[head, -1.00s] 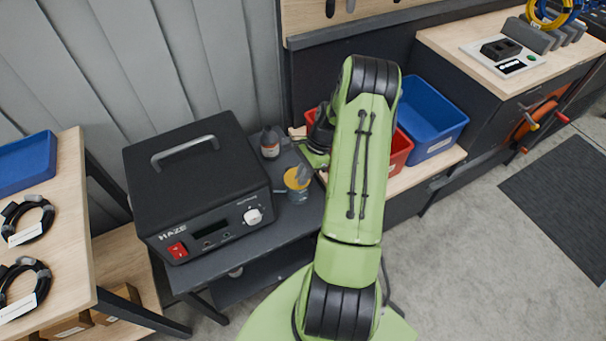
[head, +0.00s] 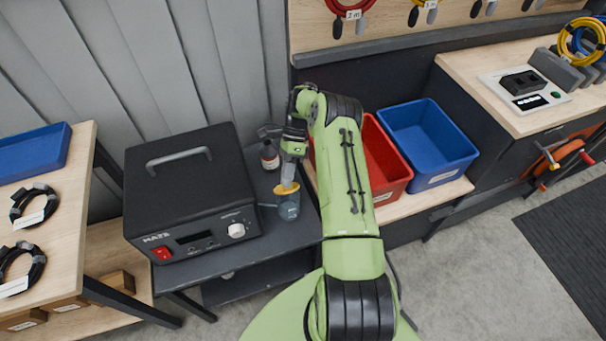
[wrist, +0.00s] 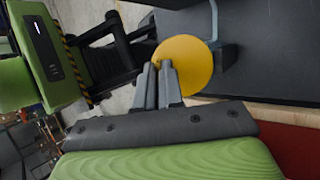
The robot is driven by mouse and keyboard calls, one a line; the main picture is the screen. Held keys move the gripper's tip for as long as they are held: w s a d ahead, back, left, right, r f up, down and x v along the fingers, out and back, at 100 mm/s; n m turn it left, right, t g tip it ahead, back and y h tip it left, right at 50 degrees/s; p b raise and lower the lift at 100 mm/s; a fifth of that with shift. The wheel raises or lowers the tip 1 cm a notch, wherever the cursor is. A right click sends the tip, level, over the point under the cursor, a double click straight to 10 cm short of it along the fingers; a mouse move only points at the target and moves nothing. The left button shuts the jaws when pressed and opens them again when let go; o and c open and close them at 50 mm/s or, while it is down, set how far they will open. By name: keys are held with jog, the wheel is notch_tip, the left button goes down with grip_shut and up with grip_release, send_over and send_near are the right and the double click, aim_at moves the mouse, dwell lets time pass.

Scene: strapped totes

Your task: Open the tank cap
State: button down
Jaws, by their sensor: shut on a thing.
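The tank cap (head: 286,189) is a yellow disc at the top of a small blue-grey tank (head: 289,208) beside the haze machine (head: 190,190). My gripper (head: 288,183) comes down from above and is shut on the cap. In the wrist view the cap (wrist: 190,66) is a large yellow disc with my closed fingertips (wrist: 165,68) at its edge. The cap looks slightly tilted over the tank. I cannot tell whether it is seated or apart from the tank. The cap hides most of the tank in the wrist view.
A small bottle (head: 269,155) stands behind the tank, close to my gripper. The tank and machine share a dark shelf (head: 230,262). A red bin (head: 388,170) and a blue bin (head: 428,142) stand to the right. My arm hides part of the red bin.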

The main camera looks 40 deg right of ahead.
jog(key=shift+w+d+f+g+b, duration=0.15)
jog(key=shift+w+g+b, duration=0.3)
jog(key=shift+b, duration=0.7)
jog(key=shift+m+g+b, duration=0.25)
jog(key=shift+m+b, duration=0.05)
jog(key=shift+b, duration=0.1)
jog(key=shift+w+r+y, duration=0.1)
jog(key=shift+r+y, duration=0.15)
jog(key=shift+y, duration=0.05)
jog(key=c, duration=1.3)
grip_release()
jog(key=shift+o, duration=0.2)
jog(key=shift+r, duration=0.1)
notch_tip(320, 180, up, 10)
jog(key=p, duration=0.2)
